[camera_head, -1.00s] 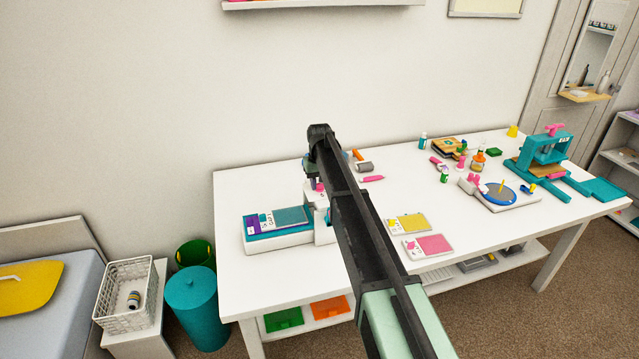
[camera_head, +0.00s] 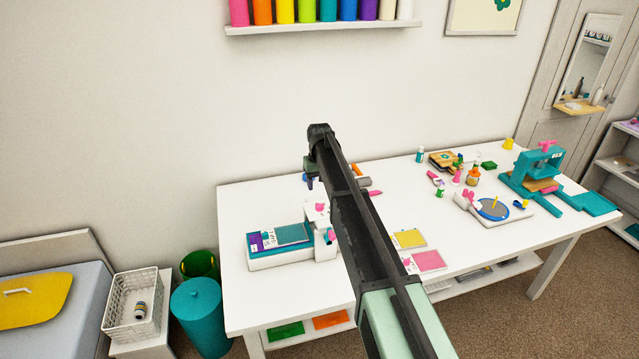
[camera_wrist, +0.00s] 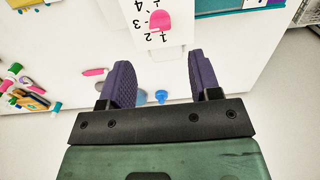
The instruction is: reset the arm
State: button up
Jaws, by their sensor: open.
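My gripper (camera_wrist: 163,84) shows in the wrist view with its two purple fingers apart and nothing between them. It is above the white table (camera_head: 260,308). In the head view my dark arm reaches up over the table's middle and hides part of it; the fingers are mostly hidden there. Beyond the fingertips in the wrist view is a white machine with a pink knob (camera_wrist: 158,20) and printed numbers. In the head view this white machine (camera_head: 285,257) with a teal and purple top stands at the table's left.
A teal press (camera_head: 547,170) and a turntable with a blue disc (camera_head: 493,208) stand at the table's right. Yellow (camera_head: 410,238) and pink (camera_head: 430,260) cards lie near the front. A teal bin (camera_head: 200,312) and a white basket (camera_head: 133,305) are left of the table. A shelf (camera_head: 325,27) hangs above.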

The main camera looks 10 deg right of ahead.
notch_tip(320, 180, up, 2)
jog(key=shift+r+p, duration=0.15)
jog(key=shift+p, duration=0.15)
jog(key=s+f+b, duration=0.2)
jog(key=s, duration=1.9)
jog(key=s+f+m+b, duration=0.1)
jog(key=s+f+b, duration=0.2)
jog(key=s, duration=1.7)
jog(key=shift+s, duration=0.4)
